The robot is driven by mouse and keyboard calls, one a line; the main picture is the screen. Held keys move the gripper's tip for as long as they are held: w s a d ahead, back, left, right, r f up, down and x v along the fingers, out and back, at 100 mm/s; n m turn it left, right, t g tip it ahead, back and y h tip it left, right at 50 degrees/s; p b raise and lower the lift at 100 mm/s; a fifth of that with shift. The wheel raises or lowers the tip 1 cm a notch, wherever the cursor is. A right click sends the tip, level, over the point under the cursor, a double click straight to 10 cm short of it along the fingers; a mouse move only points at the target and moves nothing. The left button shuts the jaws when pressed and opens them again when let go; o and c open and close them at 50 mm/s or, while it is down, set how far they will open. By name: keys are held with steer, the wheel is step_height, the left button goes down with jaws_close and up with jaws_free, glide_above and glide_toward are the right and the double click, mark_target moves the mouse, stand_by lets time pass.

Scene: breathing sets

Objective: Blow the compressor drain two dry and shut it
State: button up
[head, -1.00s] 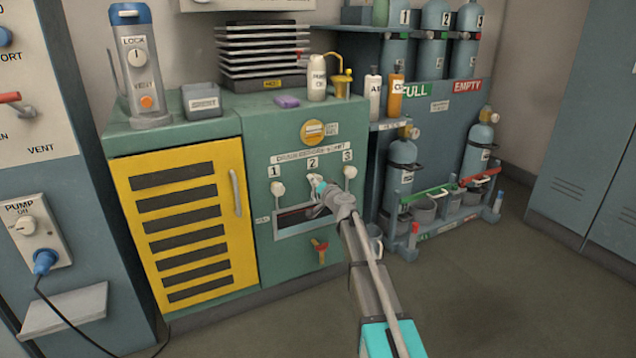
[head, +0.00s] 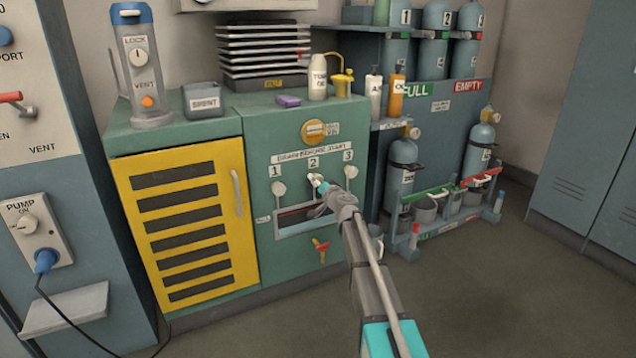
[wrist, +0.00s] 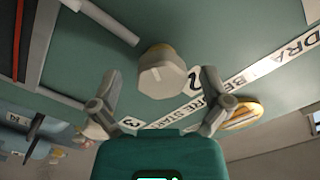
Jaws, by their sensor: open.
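Drain two's pale knob (head: 315,179) is on the green compressor cabinet, below the label 2, between knob one (head: 278,188) and knob three (head: 350,172). My gripper (head: 322,186) is right in front of it and partly hides it. In the wrist view, the pale faceted knob (wrist: 165,80) shows between the spread fingers of my open gripper (wrist: 160,84). I cannot tell whether either finger touches it. A label strip (wrist: 250,85) runs behind it. Whether the drain is open or shut cannot be told.
The yellow louvred door (head: 150,170) is to the left. The gas cylinder rack (head: 440,150) stands to the right. The floor in front (head: 480,310) is clear.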

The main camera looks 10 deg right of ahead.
steer(key=v, duration=1.1)
steer(key=shift+s+r, duration=0.1)
steer(key=s+a+f+n+g+y+p, duration=0.1)
steer(key=s+a+n+g+p, duration=0.2)
steer(key=s+a+g+p, duration=0.35)
steer(key=s+a+f+n+g+y+p, duration=0.1)
steer(key=s+a+n+g+p, duration=0.2)
steer(key=s, duration=0.6)
steer(key=s+d+g+h+p, duration=0.3)
steer(key=s+g+h+p, duration=0.1)
steer(key=s, duration=0.5)
steer(key=s+d+g+h+p, duration=0.4)
steer(key=s, duration=0.6)
step_height(320, 180, up, 39)
steer(key=p, duration=3.7)
steer(key=shift+w+a+f+m+p, duration=0.2)
steer(key=shift+w+m+p, duration=0.1)
steer(key=shift+p, duration=0.1)
